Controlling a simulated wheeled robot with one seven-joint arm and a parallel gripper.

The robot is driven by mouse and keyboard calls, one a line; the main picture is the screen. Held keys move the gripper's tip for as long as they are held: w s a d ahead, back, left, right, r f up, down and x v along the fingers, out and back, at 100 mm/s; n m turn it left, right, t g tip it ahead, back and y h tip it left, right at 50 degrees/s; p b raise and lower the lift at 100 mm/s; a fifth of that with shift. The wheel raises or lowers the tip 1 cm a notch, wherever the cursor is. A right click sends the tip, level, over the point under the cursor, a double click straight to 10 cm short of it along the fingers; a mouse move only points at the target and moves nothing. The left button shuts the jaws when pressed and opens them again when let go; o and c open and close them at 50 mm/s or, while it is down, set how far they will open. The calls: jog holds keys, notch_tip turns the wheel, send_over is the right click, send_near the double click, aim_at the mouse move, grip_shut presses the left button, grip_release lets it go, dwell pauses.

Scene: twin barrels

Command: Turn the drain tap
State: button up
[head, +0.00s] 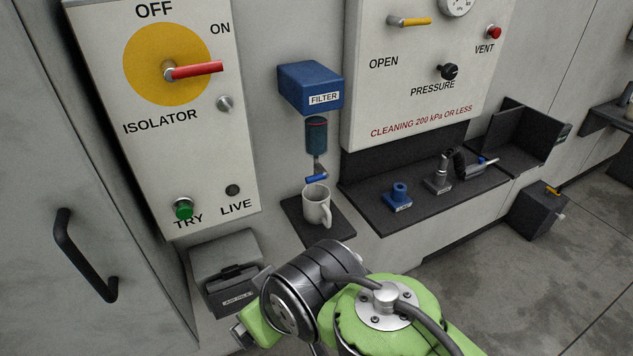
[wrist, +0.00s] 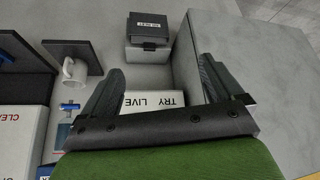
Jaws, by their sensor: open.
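The drain tap is a small blue lever (head: 316,178) below the clear bowl (head: 316,136) of the blue filter (head: 310,88) in the head view. A white mug (head: 317,207) stands under it on a small dark shelf (head: 335,232). In the wrist view the picture is turned over; the blue lever (wrist: 68,106) and the mug (wrist: 74,68) lie left of my fingers. My gripper (wrist: 161,72) is open and empty, apart from the tap.
The isolator panel (head: 130,120), with a red handle, is left of the filter. A grey air inlet box (head: 228,272) sits below it. The cleaning panel (head: 375,85) and a dark shelf (head: 375,212) with fittings are to the right. A cabinet handle (head: 80,255) sticks out at far left.

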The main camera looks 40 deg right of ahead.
jog(key=w+f+n+b, duration=0.1)
jog(key=w+f+b, duration=0.1)
jog(key=w+f, duration=0.1)
jog(key=m+t+h+b, duration=0.5)
jog(key=t+b, duration=0.6)
jog(key=b, duration=0.1)
send_near(317, 180)
jog(key=p+x, duration=0.2)
jog(key=x, duration=0.9)
jog(key=shift+s, duration=0.1)
jog(key=c, duration=0.9)
jog(key=shift+c, duration=0.2)
